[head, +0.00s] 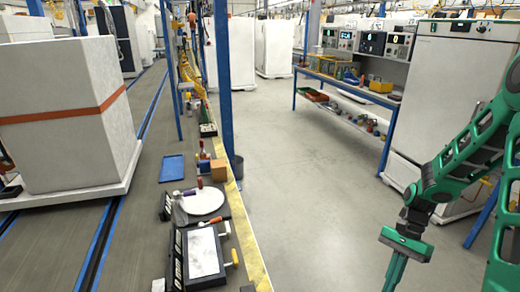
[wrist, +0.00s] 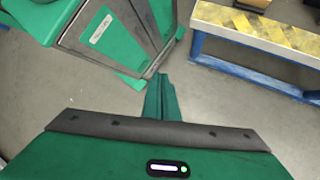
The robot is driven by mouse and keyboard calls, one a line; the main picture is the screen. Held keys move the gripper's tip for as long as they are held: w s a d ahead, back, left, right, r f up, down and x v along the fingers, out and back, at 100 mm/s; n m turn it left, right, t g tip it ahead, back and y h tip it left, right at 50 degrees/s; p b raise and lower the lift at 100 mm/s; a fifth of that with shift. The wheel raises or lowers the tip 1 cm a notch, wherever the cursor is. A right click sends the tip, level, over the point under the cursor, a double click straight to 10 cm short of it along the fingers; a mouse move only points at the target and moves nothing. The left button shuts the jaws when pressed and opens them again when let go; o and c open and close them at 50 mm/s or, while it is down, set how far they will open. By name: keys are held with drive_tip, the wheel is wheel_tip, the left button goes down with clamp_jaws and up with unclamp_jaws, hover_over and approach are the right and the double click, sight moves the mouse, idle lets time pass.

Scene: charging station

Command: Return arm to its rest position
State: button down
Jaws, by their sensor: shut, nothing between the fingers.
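My green arm comes in from the right edge of the head view. My gripper (head: 394,272) hangs from it, pointing down over the bare grey floor at the lower right. Its fingers are together with nothing between them. In the wrist view my gripper (wrist: 157,82) also shows as closed green fingers, above the floor and apart from everything. No held object is in view.
A blue-legged table (head: 388,152) and a white cabinet (head: 462,95) stand at the right. Open floor (head: 310,200) lies between. A striped surface (wrist: 265,35) shows in the wrist view.

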drive_tip(key=s+d+r+n+t+h, duration=0.1)
drive_tip(key=s+d+r+n+t, duration=0.1)
drive_tip(key=s+r, duration=0.6)
drive_tip(key=s+d+r+n+t+h, duration=0.2)
drive_tip(key=s+r, duration=0.6)
drive_tip(key=r, duration=0.5)
drive_tip(key=shift+d+n+t+h, duration=0.4)
drive_tip(key=shift+n+t, duration=0.3)
drive_tip(key=shift+n, duration=0.4)
